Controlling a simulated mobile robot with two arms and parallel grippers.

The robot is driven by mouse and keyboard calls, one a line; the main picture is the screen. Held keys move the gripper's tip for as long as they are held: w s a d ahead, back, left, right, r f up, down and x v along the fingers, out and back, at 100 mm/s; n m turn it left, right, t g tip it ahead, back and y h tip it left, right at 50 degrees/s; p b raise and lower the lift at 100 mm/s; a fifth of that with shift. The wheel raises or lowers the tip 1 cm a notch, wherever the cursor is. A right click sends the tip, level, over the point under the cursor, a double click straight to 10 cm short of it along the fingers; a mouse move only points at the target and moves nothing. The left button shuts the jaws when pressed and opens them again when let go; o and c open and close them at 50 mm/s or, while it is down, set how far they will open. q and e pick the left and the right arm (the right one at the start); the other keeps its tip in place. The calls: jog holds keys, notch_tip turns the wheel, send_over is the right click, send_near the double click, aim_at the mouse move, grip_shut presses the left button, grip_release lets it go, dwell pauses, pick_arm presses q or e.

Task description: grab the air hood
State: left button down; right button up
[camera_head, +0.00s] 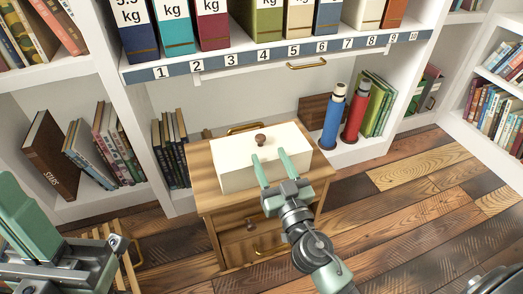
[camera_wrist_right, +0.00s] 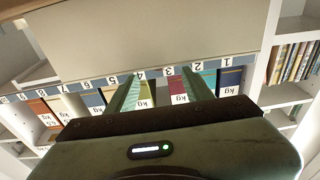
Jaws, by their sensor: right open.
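The air hood (camera_head: 262,160) appears to be the cream, box-shaped cover with a round brown knob (camera_head: 260,139) on top. It sits upright on a small wooden cabinet (camera_head: 210,196). My right gripper (camera_head: 269,157) is open and empty, its two green fingers over the front part of the hood, short of the knob. I cannot tell whether they touch it. In the right wrist view the open fingers (camera_wrist_right: 158,76) point toward a large cream surface (camera_wrist_right: 150,40), likely the hood. Parts of my left arm show at the left edge, but no left fingertips.
Behind the cabinet is a white shelf with a numbered strip (camera_head: 270,56) and several binders above. A blue bottle (camera_head: 333,115) and a red bottle (camera_head: 355,112) stand right of the cabinet. A slatted wooden item (camera_head: 122,250) is at lower left. The plank floor at right is clear.

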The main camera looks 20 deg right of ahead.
aim_at(262, 142)
jog(key=shift+w+r, duration=0.1)
jog(key=shift+w, duration=0.9)
jog(key=w, duration=0.2)
jog(key=w+p, duration=0.1)
jog(key=w, duration=0.2)
jog(key=shift+w+a+r, duration=0.1)
jog(key=shift+w+r, duration=0.3)
jog(key=shift+c, duration=0.2)
grip_shut()
